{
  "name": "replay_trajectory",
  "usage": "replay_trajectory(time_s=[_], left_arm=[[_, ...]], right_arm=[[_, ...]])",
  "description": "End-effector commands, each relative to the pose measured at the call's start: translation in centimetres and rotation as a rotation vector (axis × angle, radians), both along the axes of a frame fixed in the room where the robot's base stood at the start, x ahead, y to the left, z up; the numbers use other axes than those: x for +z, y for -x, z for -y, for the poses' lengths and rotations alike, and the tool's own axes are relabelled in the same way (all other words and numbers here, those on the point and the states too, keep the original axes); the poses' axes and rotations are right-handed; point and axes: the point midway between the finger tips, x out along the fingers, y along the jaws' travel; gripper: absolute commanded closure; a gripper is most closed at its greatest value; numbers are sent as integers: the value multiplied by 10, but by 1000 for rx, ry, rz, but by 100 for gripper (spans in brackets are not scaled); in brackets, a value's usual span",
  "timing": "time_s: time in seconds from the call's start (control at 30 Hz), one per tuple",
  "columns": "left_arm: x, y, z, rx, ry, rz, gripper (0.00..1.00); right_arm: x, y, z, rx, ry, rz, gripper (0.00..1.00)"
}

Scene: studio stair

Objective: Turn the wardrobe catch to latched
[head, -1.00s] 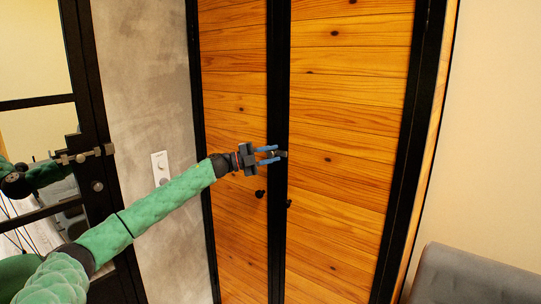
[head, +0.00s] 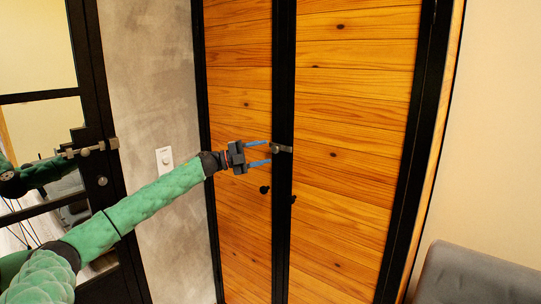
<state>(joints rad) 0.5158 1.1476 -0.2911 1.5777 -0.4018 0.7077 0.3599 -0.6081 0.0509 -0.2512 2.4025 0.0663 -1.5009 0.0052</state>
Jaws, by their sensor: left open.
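The wardrobe (head: 352,122) has two orange wood doors in black frames. The wardrobe catch (head: 283,149) is a small grey piece on the dark upright where the doors meet. It looks roughly level, reaching toward the right door. My left gripper (head: 270,152) is open just left of the catch, with one blue finger above its height and one below. The catch's left end lies near or between the fingertips; I cannot tell whether they touch. My right gripper is not in view.
Two dark knobs (head: 264,189) (head: 293,199) sit below the catch. A concrete wall with a white switch plate (head: 164,158) and a black-framed glass door (head: 92,140) are at left. A grey seat (head: 474,275) is at lower right.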

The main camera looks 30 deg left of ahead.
Motion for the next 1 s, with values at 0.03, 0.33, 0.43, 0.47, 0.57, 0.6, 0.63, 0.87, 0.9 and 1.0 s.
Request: replay_trajectory(time_s=[0.03,0.33,0.43,0.47,0.57,0.6,0.63,0.87,0.9,1.0], left_arm=[[-3,4,-5,1,1,-1,50],[-5,16,-18,0,0,0,50],[-4,17,-18,-1,1,1,50],[-4,17,-18,-1,1,1,50],[-4,16,-18,-1,1,1,50],[-4,16,-18,-1,1,1,50],[-4,16,-18,-1,1,1,50],[-4,16,-18,-1,1,1,50],[-4,16,-18,0,-1,2,50],[-3,14,-21,21,-9,16,50]], right_arm=[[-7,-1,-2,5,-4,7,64],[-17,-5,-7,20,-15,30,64],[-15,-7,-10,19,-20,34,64],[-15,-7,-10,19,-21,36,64],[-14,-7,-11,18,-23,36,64],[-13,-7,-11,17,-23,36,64],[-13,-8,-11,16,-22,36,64],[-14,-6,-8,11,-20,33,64],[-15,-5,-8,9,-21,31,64],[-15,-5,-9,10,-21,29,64]])
